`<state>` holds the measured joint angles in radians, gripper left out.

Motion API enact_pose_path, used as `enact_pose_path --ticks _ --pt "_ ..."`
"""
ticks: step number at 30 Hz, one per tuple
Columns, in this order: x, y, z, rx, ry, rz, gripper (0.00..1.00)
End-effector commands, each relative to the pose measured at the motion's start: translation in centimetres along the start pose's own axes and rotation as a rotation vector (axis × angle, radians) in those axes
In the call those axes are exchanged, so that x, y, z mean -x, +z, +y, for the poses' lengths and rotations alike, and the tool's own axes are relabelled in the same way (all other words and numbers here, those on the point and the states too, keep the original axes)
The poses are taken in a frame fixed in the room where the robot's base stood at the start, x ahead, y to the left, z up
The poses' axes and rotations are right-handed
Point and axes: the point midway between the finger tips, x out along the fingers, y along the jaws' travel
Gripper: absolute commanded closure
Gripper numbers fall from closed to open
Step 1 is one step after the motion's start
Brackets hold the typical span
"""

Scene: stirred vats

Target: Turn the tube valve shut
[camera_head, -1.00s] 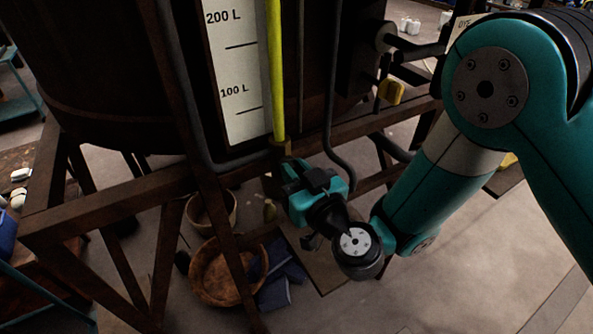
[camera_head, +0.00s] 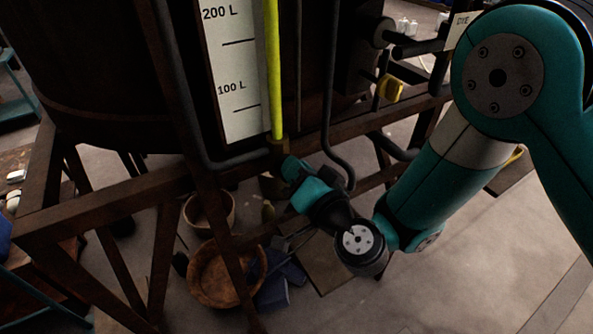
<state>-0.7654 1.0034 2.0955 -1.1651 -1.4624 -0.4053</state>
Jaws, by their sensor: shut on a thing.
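The yellow-green sight tube (camera_head: 272,75) runs down the vat's front beside the white litre scale (camera_head: 235,75). At its foot is a small brownish fitting, the tube valve (camera_head: 279,145). My gripper (camera_head: 288,165) is right at this valve, just below the tube's end, and is shut on it. The gripper's teal body hides the valve's handle and most of the fingers, so the handle's angle cannot be told.
The rusty frame (camera_head: 110,205) of the dark vat crosses close around my gripper. A dark bent pipe (camera_head: 330,120) hangs just right of it. A yellow handle (camera_head: 391,88) sits further right. Wooden bowls (camera_head: 222,275) and blue items (camera_head: 274,290) lie on the floor below.

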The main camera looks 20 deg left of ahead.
Motion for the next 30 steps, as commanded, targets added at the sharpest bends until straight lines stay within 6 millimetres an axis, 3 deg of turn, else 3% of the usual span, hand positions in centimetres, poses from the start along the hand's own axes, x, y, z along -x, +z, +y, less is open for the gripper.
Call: enact_pose_path --ticks 18,30 --pt "0.01 0.1 0.69 -0.567 0.001 0.004 1.0" --pt "0.02 0.25 0.89 -0.782 0.002 0.004 1.0"
